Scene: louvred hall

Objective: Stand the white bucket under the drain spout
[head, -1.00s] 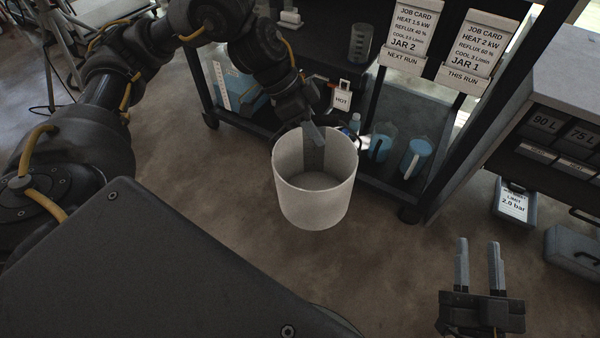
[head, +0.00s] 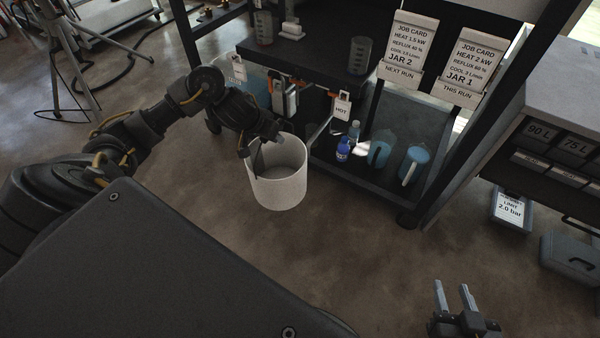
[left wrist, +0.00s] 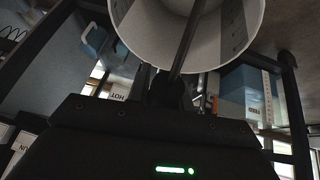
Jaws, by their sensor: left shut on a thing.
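The white bucket (head: 279,192) is roughly upright with its mouth facing up, in front of the low shelf. My left gripper (head: 257,152) is shut on the bucket's rim at its left back side. The left wrist view shows the bucket (left wrist: 222,52) close up, with a finger crossing its wall. I cannot tell whether its base touches the floor. A bent metal pipe (head: 319,131) beside the HOT tag, right of the bucket, may be the drain spout; the bucket is apart from it. My right gripper (head: 454,298) is open and empty at the lower right.
The dark lower shelf (head: 385,190) holds a blue bottle (head: 343,149) and two blue-filled jugs (head: 381,148). A HOT tag (head: 342,107) hangs from the rack. A cabinet (head: 560,140) and grey cases stand at right. The floor in front is clear.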

